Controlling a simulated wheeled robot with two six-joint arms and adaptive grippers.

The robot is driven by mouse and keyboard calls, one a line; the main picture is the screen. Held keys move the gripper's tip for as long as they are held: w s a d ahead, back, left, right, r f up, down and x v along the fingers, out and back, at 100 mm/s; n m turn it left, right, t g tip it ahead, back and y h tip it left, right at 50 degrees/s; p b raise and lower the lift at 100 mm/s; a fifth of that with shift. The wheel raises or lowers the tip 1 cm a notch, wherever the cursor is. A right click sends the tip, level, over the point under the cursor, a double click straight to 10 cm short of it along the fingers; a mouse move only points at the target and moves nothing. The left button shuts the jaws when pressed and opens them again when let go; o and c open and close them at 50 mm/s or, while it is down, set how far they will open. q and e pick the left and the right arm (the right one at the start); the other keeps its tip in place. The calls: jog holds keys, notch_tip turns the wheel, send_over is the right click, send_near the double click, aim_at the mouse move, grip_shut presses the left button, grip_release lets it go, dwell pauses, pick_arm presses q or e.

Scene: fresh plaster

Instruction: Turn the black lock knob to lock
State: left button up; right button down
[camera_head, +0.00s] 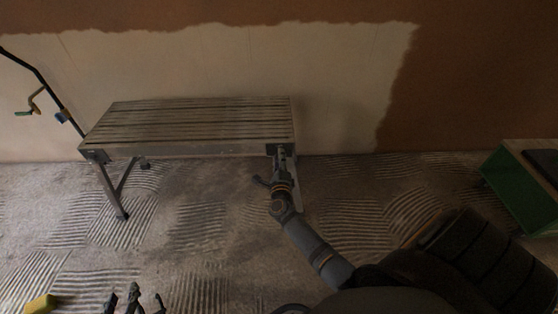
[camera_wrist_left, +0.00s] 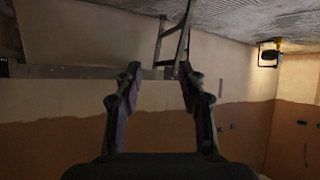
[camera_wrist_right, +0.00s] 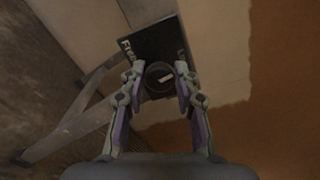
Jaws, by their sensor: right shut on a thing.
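The black lock knob (camera_wrist_right: 158,78) sits on a dark plate (camera_wrist_right: 148,46) with partly readable light lettering. A pale mark shows on the knob's face. My right gripper (camera_wrist_right: 160,78) has its fingers on both sides of the knob and is shut on it. In the head view, my right gripper (camera_head: 281,158) is at the front right corner of the slatted work platform (camera_head: 200,152), and it hides the knob there. My left gripper (camera_head: 134,298) is low in the head view, away from the platform; its fingers are apart and empty in the left wrist view (camera_wrist_left: 158,88).
A folding leg (camera_head: 112,190) stands under the platform's left end. A dark pole with a crank (camera_head: 35,100) is at the far left. A yellow block (camera_head: 40,303) lies on the ridged floor. A green box (camera_head: 520,190) stands at the right. The half-plastered wall is behind.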

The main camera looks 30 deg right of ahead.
pick_arm(q)
jog(key=w+r+t, duration=0.2)
jog(key=w+r, duration=0.1)
jog(key=r, duration=0.2)
jog(key=shift+w+a+r+t, duration=0.15)
jog(key=shift+r+t, duration=0.15)
jog(key=shift+t, duration=0.1)
pick_arm(e)
jog(key=shift+m, duration=1.1)
jog(key=c, duration=1)
grip_release()
jog(key=v, duration=1.2)
jog(key=shift+s, duration=0.1)
